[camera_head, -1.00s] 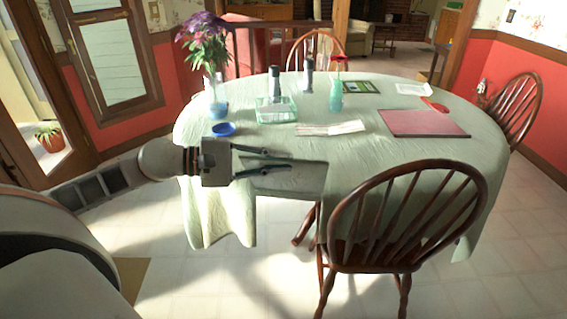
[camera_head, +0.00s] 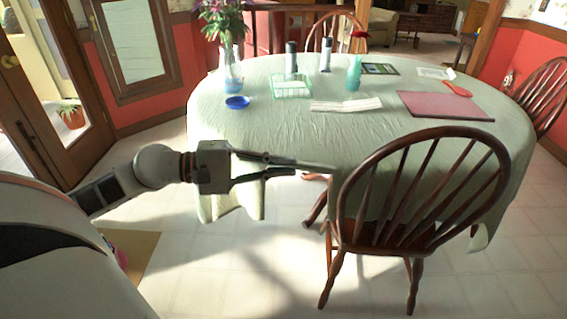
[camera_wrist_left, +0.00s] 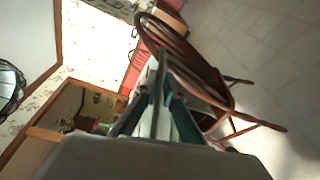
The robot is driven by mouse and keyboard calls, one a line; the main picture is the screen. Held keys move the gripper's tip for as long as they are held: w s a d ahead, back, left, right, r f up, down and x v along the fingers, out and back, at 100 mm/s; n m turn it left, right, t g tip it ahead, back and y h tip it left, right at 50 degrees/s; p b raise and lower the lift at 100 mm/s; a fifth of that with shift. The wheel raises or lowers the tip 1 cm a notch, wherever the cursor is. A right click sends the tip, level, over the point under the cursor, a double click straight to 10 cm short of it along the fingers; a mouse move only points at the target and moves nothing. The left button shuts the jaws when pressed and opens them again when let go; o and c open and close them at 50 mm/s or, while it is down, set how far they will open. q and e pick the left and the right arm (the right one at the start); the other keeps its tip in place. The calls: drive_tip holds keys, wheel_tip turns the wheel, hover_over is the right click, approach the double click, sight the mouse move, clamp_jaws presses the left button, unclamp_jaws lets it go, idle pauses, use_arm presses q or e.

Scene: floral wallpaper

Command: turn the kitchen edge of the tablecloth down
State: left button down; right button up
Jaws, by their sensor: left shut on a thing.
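The pale green tablecloth (camera_head: 260,125) covers the oval table, with its left side hanging in folds. Its near edge shows at my left gripper (camera_head: 300,169), which comes in from the left in front of the table's near side. The gripper is shut on the tablecloth's edge there, and a piece of cloth hangs below the fingers. The fingers hide part of the grip. In the left wrist view the gripper (camera_wrist_left: 158,95) points towards a wooden chair, and the pinched cloth is hard to make out. My right gripper is not in view.
A wooden chair (camera_head: 344,202) stands close to the right of the gripper. On the table are a blue dish (camera_head: 237,102), a green basket (camera_head: 291,91), a folded napkin (camera_head: 345,104), a turquoise vase (camera_head: 354,73) and a red mat (camera_head: 445,106).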

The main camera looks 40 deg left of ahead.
use_arm(q)
drive_tip(key=shift+a+f, duration=0.1)
drive_tip(key=shift+f, duration=0.05)
drive_tip(key=c, duration=2.2)
unclamp_jaws()
drive_tip(key=shift+w, duration=0.15)
drive_tip(key=v, duration=1.2)
